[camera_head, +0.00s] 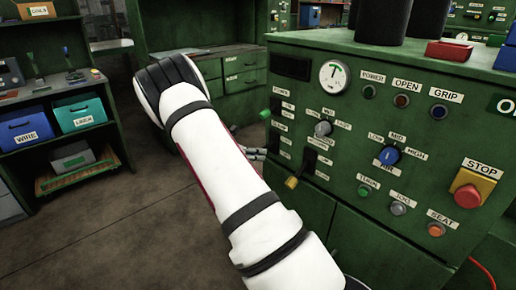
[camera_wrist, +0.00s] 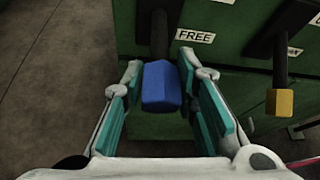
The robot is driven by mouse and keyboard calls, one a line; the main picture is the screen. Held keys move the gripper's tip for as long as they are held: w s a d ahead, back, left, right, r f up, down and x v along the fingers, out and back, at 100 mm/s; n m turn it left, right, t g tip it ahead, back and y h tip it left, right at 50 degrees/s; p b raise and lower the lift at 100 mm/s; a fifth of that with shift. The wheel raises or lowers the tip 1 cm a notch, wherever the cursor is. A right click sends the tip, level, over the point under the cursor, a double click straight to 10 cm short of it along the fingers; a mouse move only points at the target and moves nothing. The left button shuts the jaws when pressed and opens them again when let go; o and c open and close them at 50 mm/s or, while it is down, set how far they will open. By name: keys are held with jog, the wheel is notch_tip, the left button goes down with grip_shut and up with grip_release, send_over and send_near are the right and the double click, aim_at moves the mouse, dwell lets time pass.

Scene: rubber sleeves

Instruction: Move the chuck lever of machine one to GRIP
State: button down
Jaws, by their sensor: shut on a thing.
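A lever with a blue block knob (camera_wrist: 163,88) on a dark stem hangs at the green machine's front, beside a label reading FREE (camera_wrist: 195,36) in the wrist view. I take it as the chuck lever; no GRIP label shows beside it. My gripper (camera_wrist: 160,72) is shut on the blue knob, its teal-padded fingers at either side. In the head view my arm hides this lever; only a bit of my gripper (camera_head: 253,153) shows at the panel's left edge.
A second lever with a yellow knob (camera_wrist: 280,102) hangs close on the right; it also shows in the head view (camera_head: 291,183). The green machine panel (camera_head: 345,215) carries knobs and a red STOP button (camera_head: 468,195). Shelves with bins (camera_head: 82,115) stand left; floor between is clear.

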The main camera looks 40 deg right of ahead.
aim_at(264, 147)
jog(key=r+y+p, duration=0.1)
jog(key=p, duration=0.1)
jog(key=r+y+p, duration=0.2)
jog(key=shift+s+d+r, duration=0.1)
jog(key=shift+d, duration=0.1)
jog(key=shift+d+r+t+y+p, duration=0.2)
jog(key=shift+r+y+p, duration=0.3)
jog(key=shift+y+p, duration=0.4)
jog(key=shift+d+r+t+y+p, duration=0.15)
jog(key=shift+r+y+p, duration=0.35)
jog(key=shift+y+p, duration=0.4)
jog(key=c, duration=1.2)
grip_release()
jog(key=shift+d, duration=0.1)
jog(key=shift+c, duration=0.2)
jog(key=shift+r, duration=0.15)
jog(key=v, duration=1.1)
jog(key=shift+w+r, duration=0.2)
jog(key=shift+r, duration=0.2)
jog(key=shift+r, duration=0.1)
